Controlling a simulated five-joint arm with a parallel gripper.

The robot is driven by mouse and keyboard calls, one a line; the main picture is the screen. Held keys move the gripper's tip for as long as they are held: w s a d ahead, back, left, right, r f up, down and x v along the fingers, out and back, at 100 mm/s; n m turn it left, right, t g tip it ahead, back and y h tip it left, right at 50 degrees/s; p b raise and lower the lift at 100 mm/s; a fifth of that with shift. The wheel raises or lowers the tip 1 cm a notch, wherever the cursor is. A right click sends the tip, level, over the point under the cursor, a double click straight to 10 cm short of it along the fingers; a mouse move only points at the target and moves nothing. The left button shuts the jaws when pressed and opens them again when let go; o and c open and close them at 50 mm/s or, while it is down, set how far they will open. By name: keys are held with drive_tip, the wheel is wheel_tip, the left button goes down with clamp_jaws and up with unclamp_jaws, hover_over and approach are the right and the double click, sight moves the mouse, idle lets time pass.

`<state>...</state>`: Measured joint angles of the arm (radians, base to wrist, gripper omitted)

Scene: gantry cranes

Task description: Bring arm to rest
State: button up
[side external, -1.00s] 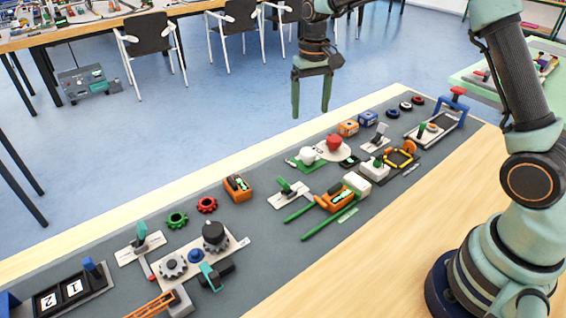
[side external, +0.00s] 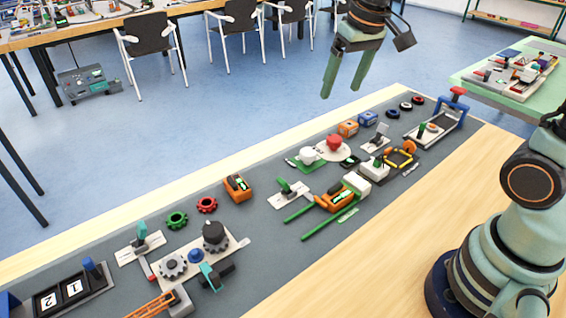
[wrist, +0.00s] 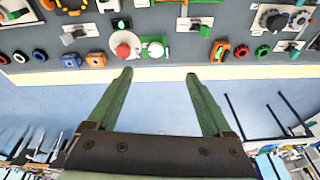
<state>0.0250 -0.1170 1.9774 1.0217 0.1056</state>
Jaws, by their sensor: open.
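My gripper (side external: 341,92) is open and empty, with two green fingers. In the side view it hangs in the air above and behind the far edge of the grey mat (side external: 110,278), touching nothing. In the wrist view my gripper (wrist: 157,76) has its fingers spread wide with nothing between them. Beyond the fingertips lie the mat's wooden edge, a red knob (wrist: 122,51) and a white knob (wrist: 156,49).
A light green table (side external: 490,88) stands at the right. Chairs (side external: 150,45) stand behind over open blue floor.

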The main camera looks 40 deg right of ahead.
drive_tip(key=s+a+n+t, duration=0.1)
drive_tip(key=s+t, duration=0.1)
drive_tip(key=s, duration=0.8)
drive_tip(key=shift+t, duration=0.3)
drive_tip(key=shift+f, duration=0.1)
